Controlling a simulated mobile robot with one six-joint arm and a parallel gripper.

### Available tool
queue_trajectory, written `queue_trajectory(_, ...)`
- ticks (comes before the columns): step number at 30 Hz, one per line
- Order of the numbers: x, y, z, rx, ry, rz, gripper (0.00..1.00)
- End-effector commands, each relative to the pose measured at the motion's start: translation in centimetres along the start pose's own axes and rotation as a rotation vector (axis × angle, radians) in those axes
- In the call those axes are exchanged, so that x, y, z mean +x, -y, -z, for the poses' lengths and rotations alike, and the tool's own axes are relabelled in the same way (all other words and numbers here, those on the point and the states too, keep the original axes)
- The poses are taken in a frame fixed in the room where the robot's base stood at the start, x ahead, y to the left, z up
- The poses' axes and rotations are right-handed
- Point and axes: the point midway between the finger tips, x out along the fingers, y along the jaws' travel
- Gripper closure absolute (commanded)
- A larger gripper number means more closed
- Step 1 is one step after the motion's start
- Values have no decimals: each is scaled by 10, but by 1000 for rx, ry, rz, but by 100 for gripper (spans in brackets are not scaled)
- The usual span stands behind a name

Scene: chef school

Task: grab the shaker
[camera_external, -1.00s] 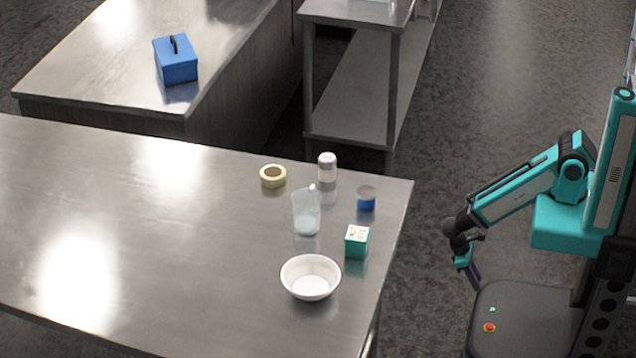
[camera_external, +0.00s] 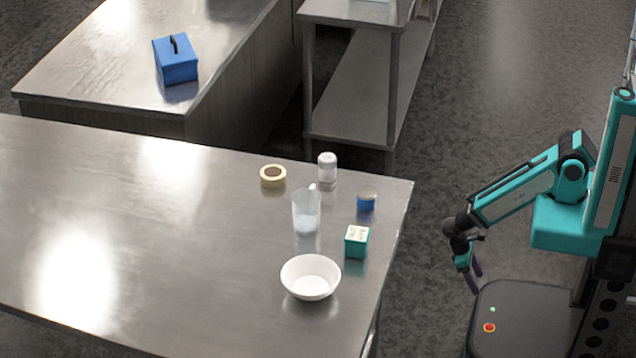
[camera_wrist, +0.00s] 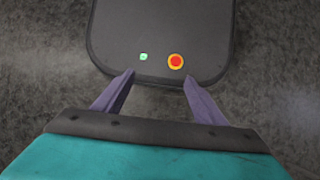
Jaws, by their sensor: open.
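The shaker (camera_external: 327,167), a small whitish cylinder with a pale cap, stands upright near the back edge of the steel table (camera_external: 150,230). It is behind the clear jug and right of the tape roll. My gripper (camera_external: 475,281) hangs beyond the table's right edge, above my base, pointing down and well away from the shaker. In the wrist view, my gripper (camera_wrist: 160,82) has its two purple fingers spread with nothing between them. The shaker is not in the wrist view.
Near the shaker are a tape roll (camera_external: 273,176), a clear jug (camera_external: 306,212), a blue can (camera_external: 366,202), a green box (camera_external: 357,242) and a white bowl (camera_external: 311,278). A blue case (camera_external: 175,60) sits on another counter. The table's left part is clear.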

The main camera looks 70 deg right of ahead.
Motion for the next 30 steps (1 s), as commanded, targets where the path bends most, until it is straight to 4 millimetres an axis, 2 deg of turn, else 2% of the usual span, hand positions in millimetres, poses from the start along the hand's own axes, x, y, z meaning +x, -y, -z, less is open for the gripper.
queue_trajectory(4,-5,-3,7,11,-28,-10,35)
queue_trajectory(8,-19,-12,27,41,-109,-37,35)
queue_trajectory(14,-65,-36,83,118,-343,-100,35)
queue_trajectory(21,-152,-64,152,201,-683,-142,35)
queue_trajectory(26,-221,-75,189,230,-910,-142,35)
queue_trajectory(30,-286,-79,212,239,-1102,-122,35)
